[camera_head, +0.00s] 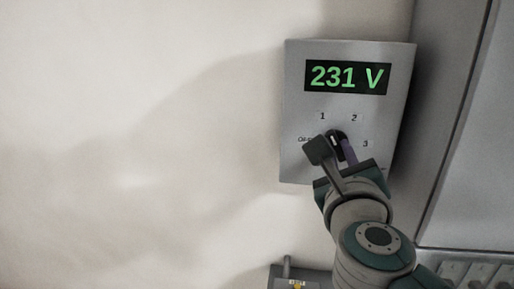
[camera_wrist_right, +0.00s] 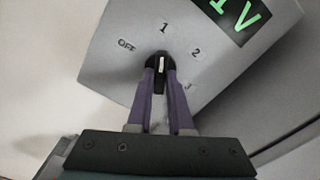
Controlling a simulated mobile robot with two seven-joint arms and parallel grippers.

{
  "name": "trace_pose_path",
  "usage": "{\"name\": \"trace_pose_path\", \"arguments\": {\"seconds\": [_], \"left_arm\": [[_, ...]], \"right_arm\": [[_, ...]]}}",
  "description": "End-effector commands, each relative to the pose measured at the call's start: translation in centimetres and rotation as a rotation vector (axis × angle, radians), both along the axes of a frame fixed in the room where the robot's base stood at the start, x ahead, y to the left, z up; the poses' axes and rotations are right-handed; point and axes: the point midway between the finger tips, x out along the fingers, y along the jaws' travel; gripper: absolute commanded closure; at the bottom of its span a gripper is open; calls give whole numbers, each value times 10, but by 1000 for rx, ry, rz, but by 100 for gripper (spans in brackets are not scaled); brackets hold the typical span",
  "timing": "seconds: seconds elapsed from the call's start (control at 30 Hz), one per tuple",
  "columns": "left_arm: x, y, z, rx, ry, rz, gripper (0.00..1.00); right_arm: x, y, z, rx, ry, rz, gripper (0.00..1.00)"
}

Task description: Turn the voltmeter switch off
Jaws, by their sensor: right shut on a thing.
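The voltmeter (camera_head: 300,80) is a grey box on the wall, and its display reads 231 V in green. Its black rotary switch (camera_wrist_right: 160,60) has a white mark and sits among the labels OFF, 1, 2 and 3. In the right wrist view the mark appears to line up with 1, with OFF at upper left. My right gripper (camera_wrist_right: 160,72) is shut on the switch, one purple finger on each side. In the head view the right gripper (camera_head: 341,144) partly covers the switch and the OFF label. My left gripper is not in view.
A large grey cabinet (camera_head: 440,110) stands close to the right of the voltmeter. A small grey box (camera_head: 297,280) with a yellow label shows at the bottom edge. The pale wall (camera_head: 130,130) to the left is bare.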

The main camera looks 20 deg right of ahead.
Motion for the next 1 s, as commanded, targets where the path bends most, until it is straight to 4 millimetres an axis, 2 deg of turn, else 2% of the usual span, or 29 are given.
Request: {"name": "trace_pose_path", "arguments": {"seconds": [0.57, 1.0], "left_arm": [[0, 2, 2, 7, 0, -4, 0], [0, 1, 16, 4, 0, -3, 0]], "right_arm": [[0, 0, 1, -25, 15, 0, 100], [-1, 0, 2, -277, 172, -1, 100]]}}
